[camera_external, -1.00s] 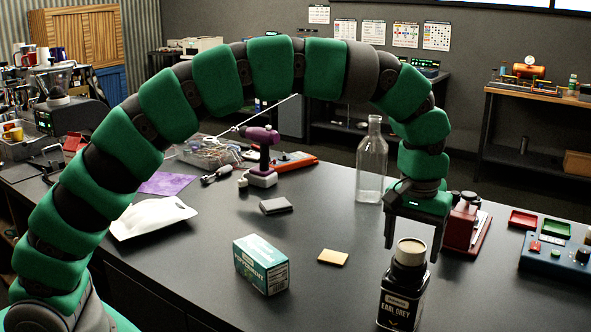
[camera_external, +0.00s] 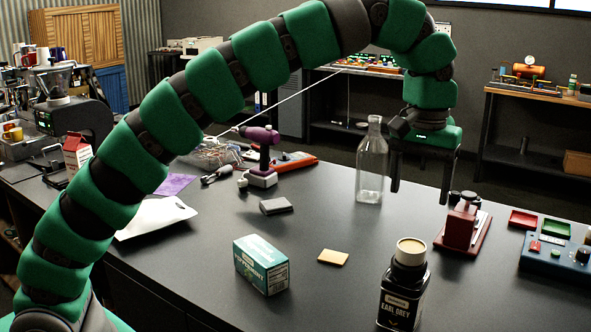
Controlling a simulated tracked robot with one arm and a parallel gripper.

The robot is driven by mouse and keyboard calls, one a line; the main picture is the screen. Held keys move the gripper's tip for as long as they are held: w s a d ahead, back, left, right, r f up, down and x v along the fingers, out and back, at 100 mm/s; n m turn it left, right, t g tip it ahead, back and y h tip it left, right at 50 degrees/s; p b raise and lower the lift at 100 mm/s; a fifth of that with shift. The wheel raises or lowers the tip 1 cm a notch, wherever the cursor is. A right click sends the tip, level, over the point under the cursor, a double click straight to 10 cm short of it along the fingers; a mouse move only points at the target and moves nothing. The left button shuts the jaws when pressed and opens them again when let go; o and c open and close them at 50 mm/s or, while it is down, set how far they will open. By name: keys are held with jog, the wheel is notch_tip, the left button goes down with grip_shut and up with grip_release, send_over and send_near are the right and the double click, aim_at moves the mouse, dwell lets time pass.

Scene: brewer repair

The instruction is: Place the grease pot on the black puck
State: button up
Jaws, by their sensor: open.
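My gripper (camera_external: 420,197) is open and points down, with nothing between its fingers. It hangs above the table, right of the clear glass bottle (camera_external: 370,165) and left of a dark red stand (camera_external: 460,229) with small dark round parts on it. I cannot make out a piece that is clearly the grease pot or the black puck. Some dark cylinders (camera_external: 464,200) show at the red stand, too small to name surely. A small white piece (camera_external: 242,184) sits by the purple drill (camera_external: 262,160).
The black Earl Grey bottle (camera_external: 401,300) stands at the front. The green tea box (camera_external: 261,265), a tan sponge (camera_external: 333,257) and a dark grey block (camera_external: 277,205) lie left of it. A blue control box (camera_external: 556,255) is at right. The table's middle is mostly clear.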

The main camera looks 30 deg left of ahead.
jog(key=shift+r, duration=0.2)
jog(key=w+a+r+t+h, duration=0.1)
jog(key=w+a+r+t, duration=0.3)
jog(key=a+r, duration=0.65)
jog(key=w+a+r+t+h, duration=0.2)
jog(key=w+a+r+t, duration=0.1)
jog(key=a+r, duration=0.75)
jog(key=s+a+r+t+y, duration=0.1)
jog(key=s+a+r+t, duration=0.3)
jog(key=a+r, duration=0.4)
jog(key=s+a+r+t+y, duration=0.2)
jog(key=s+a+r+t, duration=0.2)
jog(key=a, duration=0.9)
notch_tip(320, 180, up, 5)
jog(key=shift+s+f, duration=0.15)
jog(key=shift+s, duration=0.8)
